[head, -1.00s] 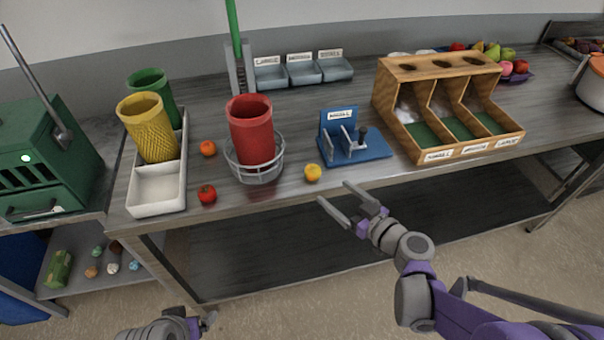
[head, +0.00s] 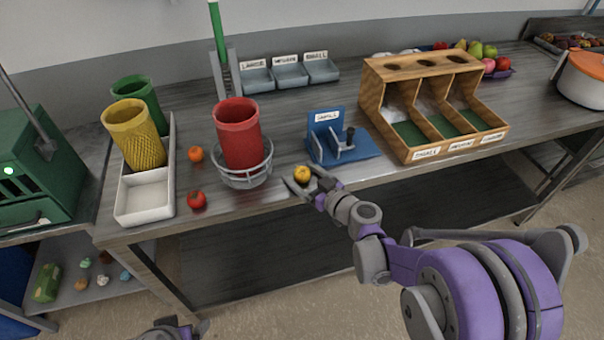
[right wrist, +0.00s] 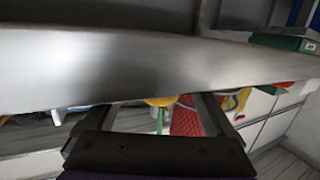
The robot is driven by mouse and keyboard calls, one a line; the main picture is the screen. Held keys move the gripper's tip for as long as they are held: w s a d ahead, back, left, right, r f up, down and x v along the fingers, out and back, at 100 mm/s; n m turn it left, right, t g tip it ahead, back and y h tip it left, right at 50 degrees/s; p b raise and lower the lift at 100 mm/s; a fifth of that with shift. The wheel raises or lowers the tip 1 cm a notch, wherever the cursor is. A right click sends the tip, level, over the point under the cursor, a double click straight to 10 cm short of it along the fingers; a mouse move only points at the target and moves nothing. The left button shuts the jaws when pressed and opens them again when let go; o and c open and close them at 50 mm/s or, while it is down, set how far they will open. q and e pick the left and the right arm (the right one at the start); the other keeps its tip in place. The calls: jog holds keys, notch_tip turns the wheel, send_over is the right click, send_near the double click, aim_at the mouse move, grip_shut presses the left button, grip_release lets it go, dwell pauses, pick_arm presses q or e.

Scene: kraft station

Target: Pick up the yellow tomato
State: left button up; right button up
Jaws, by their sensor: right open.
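The yellow tomato (head: 302,173) sits near the front edge of the metal table, right of the wire ring stand. My right gripper (head: 303,180) is open, its two fingers on either side of the tomato in the head view. I cannot tell whether they touch it. In the right wrist view, a yellow rounded piece (right wrist: 160,101), likely the tomato, shows partly between the fingers; a grey metal band hides the rest. My left gripper (head: 188,330) is at the bottom edge of the head view, mostly cut off, away from the table.
A red mesh cup (head: 239,133) stands in the wire ring stand (head: 245,180) left of the tomato. A blue holder (head: 355,152) is close behind right. A red tomato (head: 197,200) and an orange one (head: 196,154) lie left. A wooden bin (head: 385,122) stands right.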

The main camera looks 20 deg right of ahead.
jog(key=shift+c, duration=0.3)
jog(key=c, duration=1.4)
jog(key=shift+o, duration=0.2)
jog(key=shift+r, duration=0.1)
